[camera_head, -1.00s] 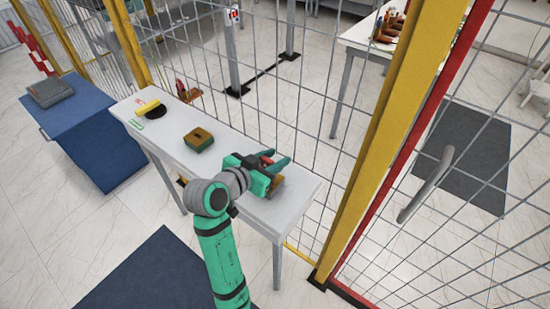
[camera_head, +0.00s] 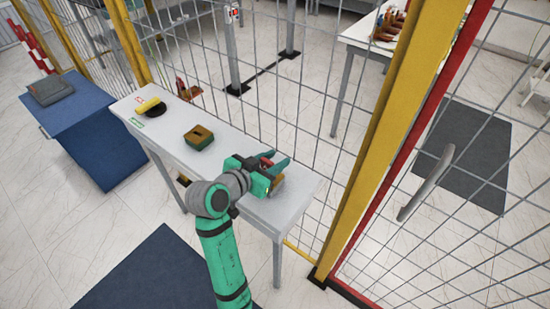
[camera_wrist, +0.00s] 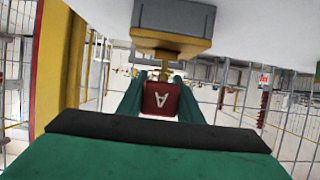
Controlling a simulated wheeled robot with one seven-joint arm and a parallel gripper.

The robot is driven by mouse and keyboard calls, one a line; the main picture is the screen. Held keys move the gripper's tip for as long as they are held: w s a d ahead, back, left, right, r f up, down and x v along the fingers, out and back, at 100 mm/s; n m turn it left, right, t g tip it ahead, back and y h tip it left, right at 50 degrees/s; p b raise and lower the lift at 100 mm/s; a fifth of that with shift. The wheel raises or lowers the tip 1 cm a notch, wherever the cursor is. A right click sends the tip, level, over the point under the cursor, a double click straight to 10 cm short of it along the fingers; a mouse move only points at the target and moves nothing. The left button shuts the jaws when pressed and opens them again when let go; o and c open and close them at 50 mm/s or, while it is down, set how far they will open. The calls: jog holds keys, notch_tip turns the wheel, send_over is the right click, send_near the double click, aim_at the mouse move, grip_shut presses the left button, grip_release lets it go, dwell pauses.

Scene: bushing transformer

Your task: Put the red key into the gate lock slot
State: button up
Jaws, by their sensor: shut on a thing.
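The red key (camera_wrist: 161,99), marked with an A, is between the two green fingers of my gripper (camera_wrist: 159,96) in the wrist view. My gripper is shut on it. A narrow brass-coloured shaft (camera_wrist: 165,71) runs from the key toward a grey block with a brass-coloured face (camera_wrist: 171,40). I cannot tell whether the shaft touches or enters that block. In the head view my gripper (camera_head: 276,167) is over the right end of the white table, with the red key (camera_head: 266,161) partly hidden in it. The block (camera_head: 277,184) shows just beside the gripper. I cannot make out a slot in it.
A green box with a slotted brown top (camera_head: 199,135) stands mid-table. A yellow-and-black object (camera_head: 150,106) is at the far left of the white table (camera_head: 165,134). A wire fence (camera_head: 315,110) and a yellow post (camera_head: 395,115) stand behind and to the right.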

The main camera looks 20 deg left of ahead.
jog(key=shift+f, duration=1)
jog(key=o, duration=1.3)
jog(key=shift+c, duration=0.2)
jog(key=shift+s, duration=0.1)
jog(key=v, duration=1)
jog(key=shift+s, duration=0.3)
jog(key=shift+a, duration=0.1)
